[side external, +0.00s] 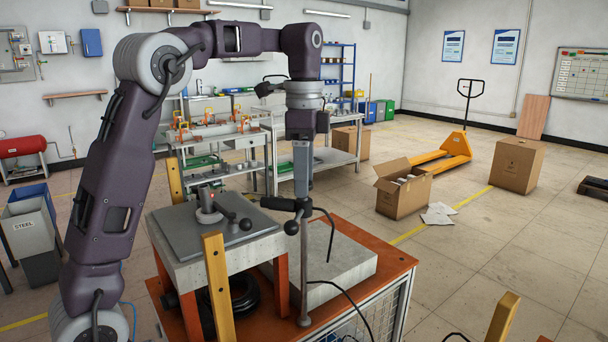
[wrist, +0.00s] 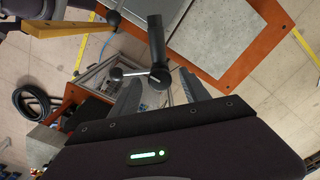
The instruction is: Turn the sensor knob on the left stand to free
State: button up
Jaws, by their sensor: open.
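A slim metal stand (side external: 305,265) rises from the orange-edged bench. A black clamp with a cylindrical grip (side external: 277,204) sits at its top, with a dark ball-ended knob (side external: 291,227) just below. My gripper (side external: 302,190) points down just above the clamp. In the wrist view my gripper (wrist: 160,86) is open, its grey fingers either side of the hub. I cannot tell whether they touch it. No knob marking is readable.
A grey plate (side external: 180,232) beside the stand carries a small fixture (side external: 208,208) and a black ball lever (side external: 246,225). Yellow posts (side external: 218,290) stand close by. A pale slab (side external: 345,262) lies behind the stand. A black cable hangs near the clamp.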

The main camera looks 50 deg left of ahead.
grip_shut()
jog(key=shift+n, duration=0.3)
jog(key=n, duration=0.3)
jog(key=shift+n, duration=0.3)
jog(key=n, duration=0.4)
jog(key=shift+n, duration=0.3)
jog(key=n, duration=0.4)
jog(key=shift+n, duration=2.5)
